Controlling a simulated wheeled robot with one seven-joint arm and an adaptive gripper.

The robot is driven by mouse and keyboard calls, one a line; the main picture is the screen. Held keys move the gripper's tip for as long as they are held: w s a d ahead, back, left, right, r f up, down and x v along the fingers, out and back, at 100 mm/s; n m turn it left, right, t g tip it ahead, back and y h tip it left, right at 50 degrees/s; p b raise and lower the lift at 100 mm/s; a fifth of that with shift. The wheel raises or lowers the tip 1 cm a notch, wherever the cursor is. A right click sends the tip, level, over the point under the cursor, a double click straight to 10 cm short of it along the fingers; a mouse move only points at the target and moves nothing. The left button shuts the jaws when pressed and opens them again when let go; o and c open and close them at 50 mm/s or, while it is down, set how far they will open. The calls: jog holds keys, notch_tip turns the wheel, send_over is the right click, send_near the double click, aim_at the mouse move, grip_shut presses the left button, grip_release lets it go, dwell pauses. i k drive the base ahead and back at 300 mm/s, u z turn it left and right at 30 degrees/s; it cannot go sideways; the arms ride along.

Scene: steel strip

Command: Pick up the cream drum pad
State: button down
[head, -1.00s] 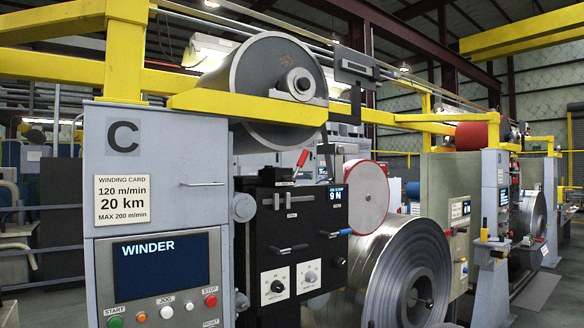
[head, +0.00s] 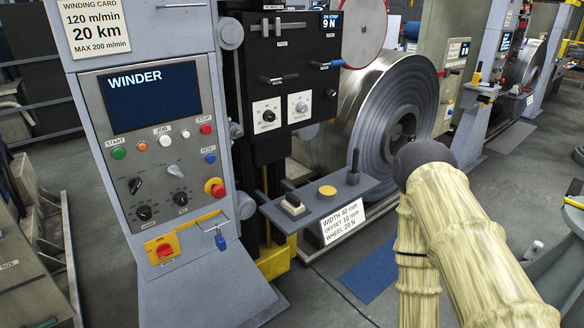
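A small cream and black block (head: 292,206), which looks like the cream drum pad, lies at the left end of a narrow grey shelf (head: 312,208) on the winder. A round yellow disc (head: 327,190) lies to its right on the same shelf. A dark upright piece (head: 353,168) stands at the shelf's right end. My arm, cream with a dark rounded joint, fills the lower right. My gripper is out of view.
The winder panel (head: 160,150) with its screen and knobs stands left of the shelf. A large steel coil (head: 392,105) is behind it. A card (head: 343,217) hangs on the shelf's front. A blue mat (head: 368,272) lies on the open grey floor.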

aim_at(292, 203)
jog(key=z, duration=0.55)
jog(key=k, duration=0.65)
jog(key=z, duration=0.55)
jog(key=i, duration=0.7)
jog(key=u, duration=0.85)
jog(key=i, duration=0.65)
jog(key=u, duration=0.8)
